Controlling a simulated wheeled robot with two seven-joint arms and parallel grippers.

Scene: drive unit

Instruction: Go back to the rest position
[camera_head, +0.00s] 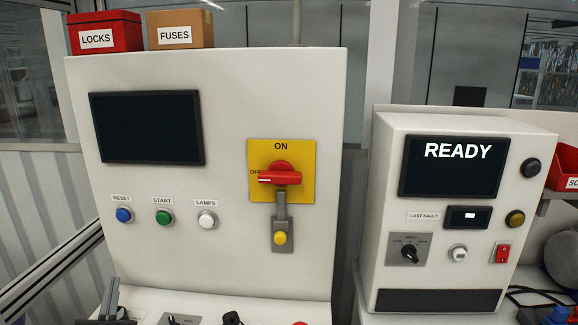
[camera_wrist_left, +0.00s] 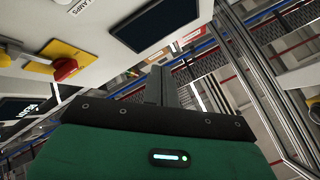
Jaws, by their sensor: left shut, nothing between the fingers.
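My left gripper (camera_head: 110,300) shows at the bottom left edge of the head view, in front of the lower part of the white drive unit panel (camera_head: 225,90). Only its tip end is in that view. In the left wrist view its fingers (camera_wrist_left: 160,85) are together with nothing between them. They are apart from the panel's buttons and switch. My right gripper is in neither view.
The panel carries a dark screen (camera_head: 146,128), buttons and a red rotary handle (camera_head: 280,177) lying level. A second box (camera_head: 375,250) reads READY. Red LOCKS (camera_head: 122,35) and brown FUSES (camera_head: 200,35) boxes stand on top. Controls line the bottom edge.

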